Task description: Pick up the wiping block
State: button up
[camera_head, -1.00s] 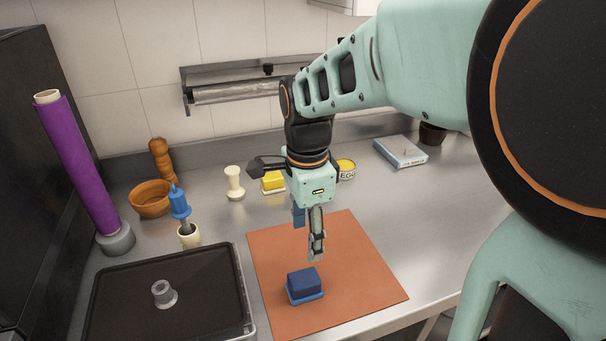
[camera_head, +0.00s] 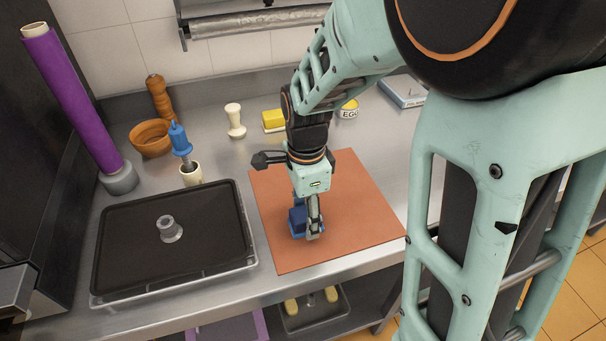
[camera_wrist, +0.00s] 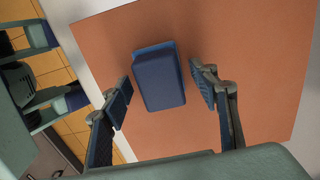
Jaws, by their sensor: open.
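The wiping block (camera_head: 297,219) is a small dark blue block on a lighter blue base. It lies on the orange-brown mat (camera_head: 350,180) on the steel counter. My gripper (camera_head: 307,232) is low over the mat beside the block and partly covers it in the head view. In the wrist view, the block (camera_wrist: 160,80) shows between my gripper's two fingers (camera_wrist: 163,88), with mat visible on both sides of it. The fingers are apart and look clear of the block. The exact height of the fingertips over the mat is hard to tell.
A black tray (camera_head: 125,240) holding a grey knob-like piece (camera_head: 169,229) stands left of the mat. The counter's front edge is close to the mat.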

jog(key=c, duration=1.2)
jog(key=shift+c, duration=0.4)
jog(key=shift+r, duration=0.2)
